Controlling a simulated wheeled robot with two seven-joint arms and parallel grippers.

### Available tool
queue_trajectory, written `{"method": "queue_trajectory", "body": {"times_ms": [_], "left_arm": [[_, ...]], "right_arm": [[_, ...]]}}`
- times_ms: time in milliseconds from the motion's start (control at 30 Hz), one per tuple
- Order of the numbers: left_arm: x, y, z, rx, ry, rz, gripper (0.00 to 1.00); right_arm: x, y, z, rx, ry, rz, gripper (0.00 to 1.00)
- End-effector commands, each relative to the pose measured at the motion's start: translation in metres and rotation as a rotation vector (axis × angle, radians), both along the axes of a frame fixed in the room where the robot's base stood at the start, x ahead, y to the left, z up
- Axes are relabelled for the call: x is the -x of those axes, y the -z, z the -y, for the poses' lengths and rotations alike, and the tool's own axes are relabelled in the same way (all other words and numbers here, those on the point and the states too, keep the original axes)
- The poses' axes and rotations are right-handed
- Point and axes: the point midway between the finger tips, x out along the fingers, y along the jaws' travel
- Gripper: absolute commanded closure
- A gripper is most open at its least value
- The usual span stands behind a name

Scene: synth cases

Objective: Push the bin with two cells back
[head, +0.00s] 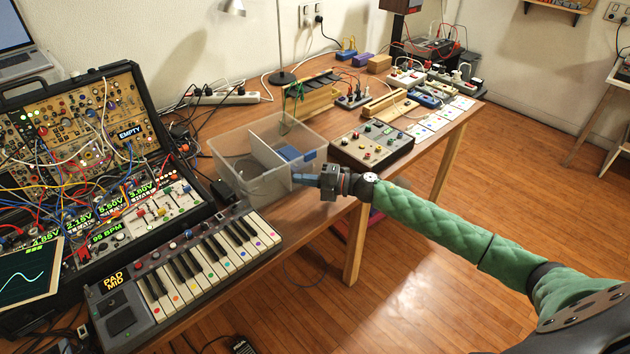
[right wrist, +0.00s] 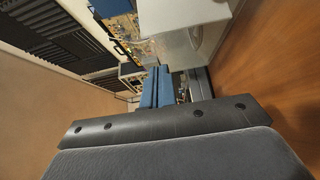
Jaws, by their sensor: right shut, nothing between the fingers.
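The clear plastic bin with two cells (head: 266,187) stands near the front edge of the wooden table, just behind the keyboard. A pale divider (head: 268,153) splits it. A blue item (head: 288,153) shows in or through its right cell. My right gripper (head: 298,179) is shut and empty, its blue fingertips at the bin's near right corner. I cannot tell whether they touch the wall. In the right wrist view the shut blue fingers (right wrist: 156,88) point toward the pale bin wall (right wrist: 185,22). My left gripper is not in view.
A keyboard (head: 205,257) lies in front of the bin, and a black synth case (head: 165,150) stands to its left. A box with knobs (head: 371,145) is to its right. A wooden rack with green cables (head: 306,98) stands behind it, with little clear table between.

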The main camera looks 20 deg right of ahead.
Motion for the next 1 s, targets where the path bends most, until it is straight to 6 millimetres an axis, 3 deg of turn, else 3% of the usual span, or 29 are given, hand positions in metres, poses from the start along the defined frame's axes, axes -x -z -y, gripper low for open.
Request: {"method": "queue_trajectory", "body": {"times_ms": [200,733,1000], "left_arm": [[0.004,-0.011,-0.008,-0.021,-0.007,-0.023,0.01],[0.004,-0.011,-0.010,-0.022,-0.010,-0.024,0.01],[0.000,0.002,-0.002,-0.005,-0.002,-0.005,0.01]], "right_arm": [[-0.018,0.000,-0.004,-0.001,0.000,0.000,1.00],[-0.025,0.001,-0.006,-0.001,-0.001,0.000,1.00],[-0.060,0.001,-0.012,-0.001,0.000,0.002,1.00]]}}
